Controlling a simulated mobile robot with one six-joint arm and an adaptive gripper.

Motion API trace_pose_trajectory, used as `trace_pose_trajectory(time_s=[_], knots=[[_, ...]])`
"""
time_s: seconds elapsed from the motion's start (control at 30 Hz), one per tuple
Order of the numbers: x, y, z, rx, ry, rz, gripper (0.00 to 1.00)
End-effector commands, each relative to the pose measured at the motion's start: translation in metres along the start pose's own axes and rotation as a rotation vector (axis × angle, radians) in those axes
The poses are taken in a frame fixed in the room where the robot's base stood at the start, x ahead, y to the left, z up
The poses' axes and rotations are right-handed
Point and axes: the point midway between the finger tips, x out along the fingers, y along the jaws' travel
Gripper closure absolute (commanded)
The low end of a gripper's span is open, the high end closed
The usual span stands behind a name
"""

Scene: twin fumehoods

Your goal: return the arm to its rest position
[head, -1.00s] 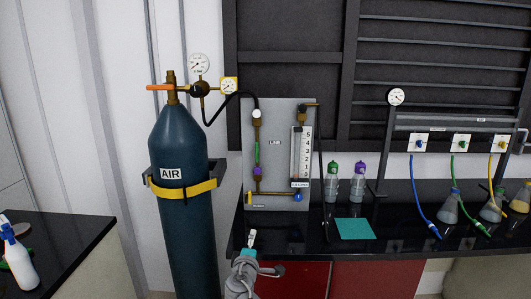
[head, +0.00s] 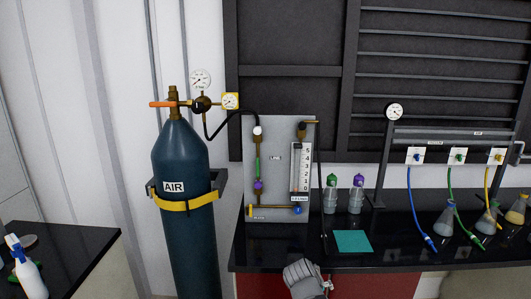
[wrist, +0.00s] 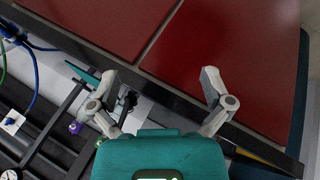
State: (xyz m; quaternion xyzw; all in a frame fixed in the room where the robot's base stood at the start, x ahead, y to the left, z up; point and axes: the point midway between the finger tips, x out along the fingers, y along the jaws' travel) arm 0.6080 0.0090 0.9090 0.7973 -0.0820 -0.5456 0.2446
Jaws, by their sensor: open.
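My gripper (wrist: 160,80) is open in the wrist view, its two grey fingers spread apart with nothing between them. Beyond the fingers are the red cabinet doors (wrist: 225,55) and the dark bench edge. In the head view a grey part of my arm (head: 303,279) shows at the bottom centre, in front of the bench; the fingertips cannot be made out there.
The black bench (head: 400,250) carries a flow panel (head: 276,225), a teal mat (head: 353,241), two capped bottles (head: 343,195) and several flasks. A blue AIR cylinder (head: 182,245) stands left of it. A spray bottle (head: 27,275) stands on the left counter.

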Motion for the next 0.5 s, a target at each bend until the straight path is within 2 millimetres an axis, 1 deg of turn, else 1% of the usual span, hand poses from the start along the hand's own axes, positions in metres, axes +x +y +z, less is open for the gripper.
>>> trace_pose_trajectory(time_s=[0.03,0.2,0.3,0.43,0.5], knots=[[-0.004,0.005,0.009,0.037,-0.050,-0.049,0.00],[-0.011,0.004,0.038,0.142,-0.208,-0.238,0.00],[-0.018,0.002,0.050,0.185,-0.278,-0.334,0.00],[-0.026,-0.001,0.059,0.218,-0.335,-0.423,0.00],[-0.027,0.002,0.063,0.229,-0.352,-0.451,0.00]])
